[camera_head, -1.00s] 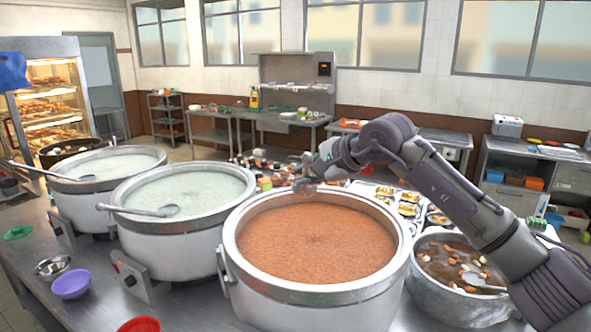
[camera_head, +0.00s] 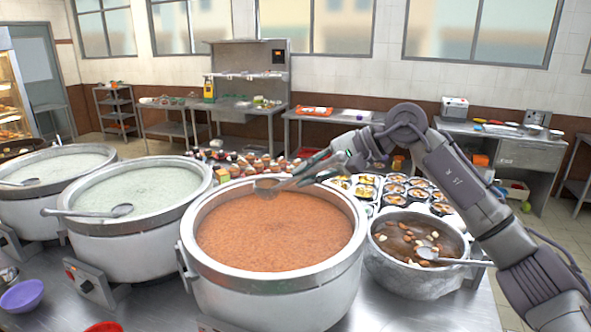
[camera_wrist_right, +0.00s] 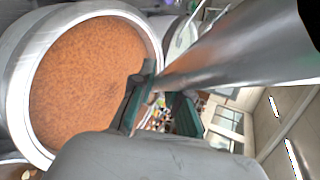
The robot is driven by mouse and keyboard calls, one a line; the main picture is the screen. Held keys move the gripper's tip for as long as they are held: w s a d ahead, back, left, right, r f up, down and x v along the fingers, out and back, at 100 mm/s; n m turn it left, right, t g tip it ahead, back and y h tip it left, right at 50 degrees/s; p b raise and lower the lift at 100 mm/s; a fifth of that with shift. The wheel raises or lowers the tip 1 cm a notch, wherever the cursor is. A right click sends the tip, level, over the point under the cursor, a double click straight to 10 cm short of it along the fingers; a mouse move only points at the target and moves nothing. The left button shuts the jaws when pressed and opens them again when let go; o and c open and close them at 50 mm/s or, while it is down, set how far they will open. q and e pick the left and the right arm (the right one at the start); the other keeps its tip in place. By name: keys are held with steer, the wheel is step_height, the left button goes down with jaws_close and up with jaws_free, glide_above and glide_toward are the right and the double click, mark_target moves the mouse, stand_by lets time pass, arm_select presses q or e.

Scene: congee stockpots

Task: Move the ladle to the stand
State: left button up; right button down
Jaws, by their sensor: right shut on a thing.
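My right gripper (camera_head: 328,165) is shut on the metal ladle (camera_head: 265,187) above the back rim of the pot of orange-brown congee (camera_head: 275,285). The ladle's bowl shows at the left of the gripper, over the far edge of the congee. In the right wrist view, the ladle's grey handle (camera_wrist_right: 245,48) runs from the green-tipped fingers (camera_wrist_right: 162,100) to the upper right. I cannot make out a ladle stand for certain. My left gripper is not in view.
Two pots of pale congee (camera_head: 140,230) stand at the left, each with a ladle. A smaller pot of brown stew (camera_head: 410,278) with its own ladle stands at the right. Trays of food (camera_head: 365,190) lie behind the pots. A purple bowl (camera_head: 22,296) is at the front left.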

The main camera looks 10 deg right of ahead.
step_height(320, 180, down, 5)
steer(key=shift+f+b, duration=0.1)
steer(key=shift+b, duration=0.95)
steer(key=shift+a, duration=0.1)
steer(key=shift+f, duration=0.15)
steer(key=shift+f+b, duration=0.5)
steer(key=shift+b, duration=0.4)
